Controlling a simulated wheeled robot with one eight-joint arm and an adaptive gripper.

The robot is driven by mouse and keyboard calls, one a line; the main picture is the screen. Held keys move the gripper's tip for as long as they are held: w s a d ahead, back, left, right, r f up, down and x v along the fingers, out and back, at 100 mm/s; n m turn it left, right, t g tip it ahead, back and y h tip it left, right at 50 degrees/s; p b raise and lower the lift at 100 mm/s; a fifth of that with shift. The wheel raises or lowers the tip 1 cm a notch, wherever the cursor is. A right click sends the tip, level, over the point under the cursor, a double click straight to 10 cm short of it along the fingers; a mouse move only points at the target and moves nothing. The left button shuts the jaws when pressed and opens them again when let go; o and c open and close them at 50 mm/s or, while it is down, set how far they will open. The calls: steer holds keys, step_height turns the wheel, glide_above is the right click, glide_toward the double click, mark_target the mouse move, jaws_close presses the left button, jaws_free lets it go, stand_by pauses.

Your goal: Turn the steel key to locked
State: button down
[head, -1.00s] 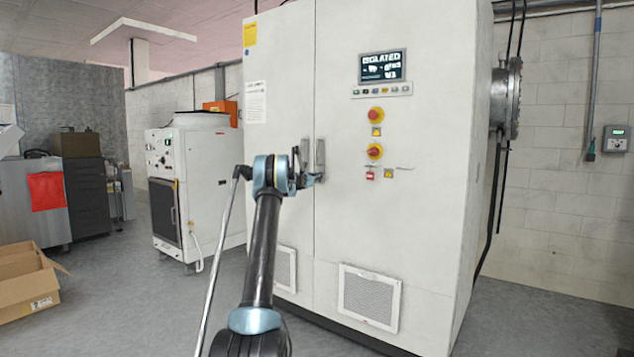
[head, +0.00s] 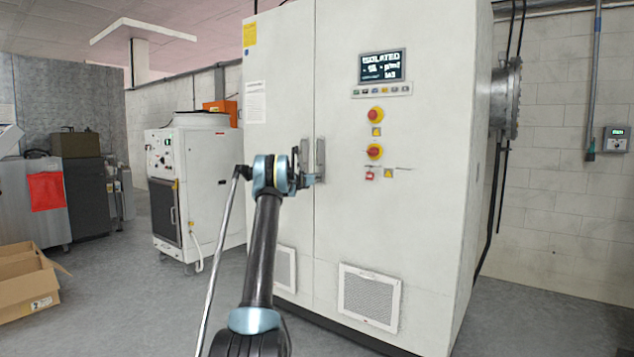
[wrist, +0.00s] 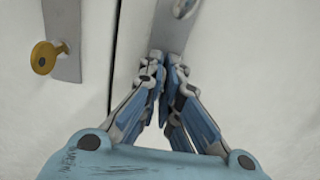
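In the wrist view, a grey steel key (wrist: 184,7) shows at the top edge on the right door's metal plate (wrist: 165,28), partly cut off. My gripper (wrist: 166,58) points at that plate with its fingertips together, just below the key in the picture. I see nothing between the fingertips, and contact with the plate cannot be told. In the head view my gripper (head: 304,180) is at the door handles (head: 320,155) of the white cabinet (head: 420,225). The steel key cannot be made out there.
A brass key (wrist: 44,58) sticks out of the left door's plate in the wrist view. The cabinet carries a display reading ISOLATED (head: 383,66) and red-yellow knobs (head: 375,115). A white machine (head: 190,190) and a cardboard box (head: 28,285) stand left; floor between is clear.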

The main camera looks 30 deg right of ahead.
steer(key=shift+w+a, duration=0.15)
steer(key=c, duration=1.8)
jaws_free()
